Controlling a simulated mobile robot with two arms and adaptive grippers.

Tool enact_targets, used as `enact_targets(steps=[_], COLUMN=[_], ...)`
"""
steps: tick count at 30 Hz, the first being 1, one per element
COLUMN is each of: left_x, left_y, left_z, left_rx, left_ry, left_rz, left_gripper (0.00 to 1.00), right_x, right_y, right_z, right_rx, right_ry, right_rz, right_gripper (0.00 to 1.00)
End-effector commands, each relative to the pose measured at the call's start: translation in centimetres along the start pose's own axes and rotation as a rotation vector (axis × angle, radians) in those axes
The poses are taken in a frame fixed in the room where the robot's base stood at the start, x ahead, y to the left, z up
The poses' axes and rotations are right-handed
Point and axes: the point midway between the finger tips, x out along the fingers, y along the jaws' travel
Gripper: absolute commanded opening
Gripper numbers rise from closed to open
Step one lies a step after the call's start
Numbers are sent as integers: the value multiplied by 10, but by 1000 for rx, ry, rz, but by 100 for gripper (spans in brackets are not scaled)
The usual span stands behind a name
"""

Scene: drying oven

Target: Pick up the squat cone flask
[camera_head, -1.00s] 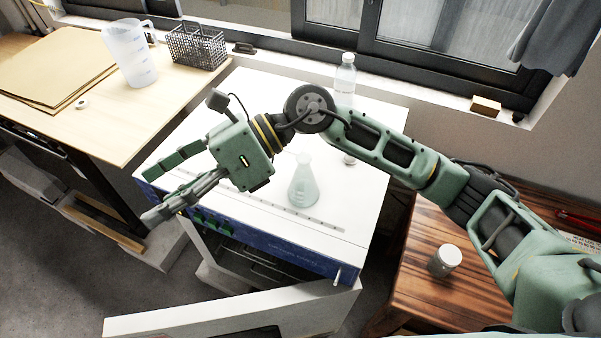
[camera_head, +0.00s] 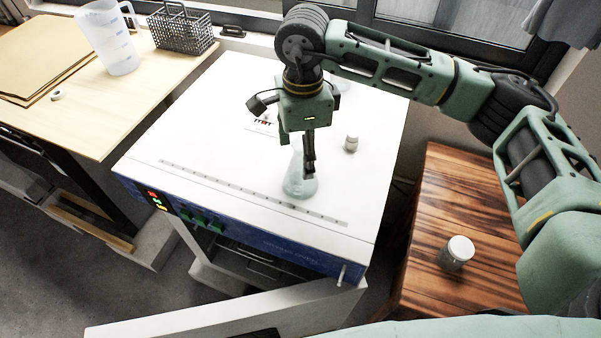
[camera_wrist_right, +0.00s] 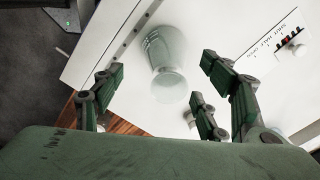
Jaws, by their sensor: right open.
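The squat cone flask (camera_head: 300,184) is clear pale glass and stands upright near the front edge of the white oven top (camera_head: 225,130). My right gripper (camera_head: 299,158) is open, pointing down just over the flask and partly hiding its neck. In the right wrist view the flask (camera_wrist_right: 165,65) shows in the gap ahead of the spread fingers of the right gripper (camera_wrist_right: 160,78), and nothing is visibly clasped. My left gripper is not in view.
A small lidded jar (camera_head: 351,144) stands right of the flask on the oven. Another jar (camera_head: 457,253) is on the wooden table (camera_head: 440,195). The oven door (camera_head: 230,312) hangs open in front. A jug (camera_head: 108,38) and wire basket (camera_head: 181,30) stand on the left desk.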

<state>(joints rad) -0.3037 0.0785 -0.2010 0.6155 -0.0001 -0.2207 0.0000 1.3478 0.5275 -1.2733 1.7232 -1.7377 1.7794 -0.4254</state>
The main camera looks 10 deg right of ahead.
Motion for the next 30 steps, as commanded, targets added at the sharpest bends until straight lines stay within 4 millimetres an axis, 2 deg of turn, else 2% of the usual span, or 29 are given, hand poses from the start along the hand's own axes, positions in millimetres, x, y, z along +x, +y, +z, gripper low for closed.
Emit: enact_targets(steps=[8,12,21,30], left_x=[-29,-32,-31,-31], left_y=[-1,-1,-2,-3], left_z=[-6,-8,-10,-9], left_rx=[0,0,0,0], left_ry=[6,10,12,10], left_rz=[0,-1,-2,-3], left_gripper=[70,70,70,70], right_x=[33,52,58,58], right_y=[-4,-4,-5,-4], right_z=[3,3,3,3], right_rx=[-1,0,-1,-1], right_ry=[0,0,-1,-1], right_rz=[5,4,0,1], right_gripper=[67,67,66,40])
